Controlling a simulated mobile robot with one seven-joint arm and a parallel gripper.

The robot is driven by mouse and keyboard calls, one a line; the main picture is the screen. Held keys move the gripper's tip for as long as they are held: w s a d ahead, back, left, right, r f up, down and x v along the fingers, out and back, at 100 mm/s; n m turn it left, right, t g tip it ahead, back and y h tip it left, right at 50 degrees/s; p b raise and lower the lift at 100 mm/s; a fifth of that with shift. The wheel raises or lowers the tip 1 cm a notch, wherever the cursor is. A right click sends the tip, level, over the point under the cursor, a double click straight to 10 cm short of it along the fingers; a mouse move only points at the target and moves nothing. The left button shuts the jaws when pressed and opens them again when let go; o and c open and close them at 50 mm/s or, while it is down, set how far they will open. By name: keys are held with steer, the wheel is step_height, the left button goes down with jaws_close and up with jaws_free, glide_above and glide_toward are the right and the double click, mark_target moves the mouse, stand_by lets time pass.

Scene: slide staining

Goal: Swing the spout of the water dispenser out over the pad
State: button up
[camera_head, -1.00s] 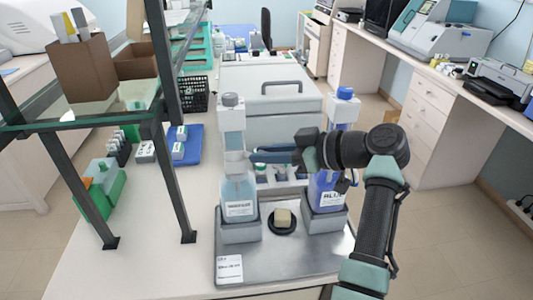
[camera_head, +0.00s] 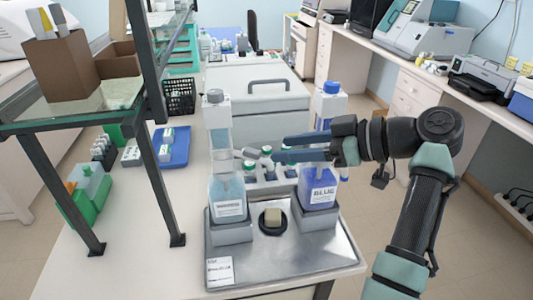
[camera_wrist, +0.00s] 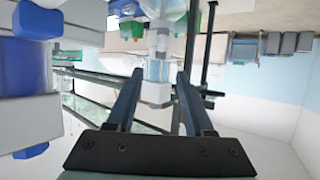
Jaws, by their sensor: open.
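The left dispenser (camera_head: 227,190), with pale blue liquid, a white column and a grey cap, stands upright in a grey holder; its label is too blurred to read. A small pale part, perhaps its spout, shows beside the column, but its direction is unclear. The pad (camera_head: 273,231) is a dark round piece bearing a beige block, between the two dispensers. My gripper (camera_head: 278,149) is open and empty, its blue fingers pointing left toward the left dispenser's column, apart from it. In the wrist view my gripper (camera_wrist: 160,74) has the pale dispenser column (camera_wrist: 157,62) beyond its fingertips.
A second dispenser (camera_head: 318,188), with violet liquid and a blue cap, stands right of the pad, close under my gripper. Both stand on a metal tray (camera_head: 285,263). A glass shelf frame (camera_head: 150,130) rises at left. Several small bottles stand behind.

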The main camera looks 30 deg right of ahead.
steer(key=shift+b+v, duration=0.3)
steer(key=shift+v, duration=1.95)
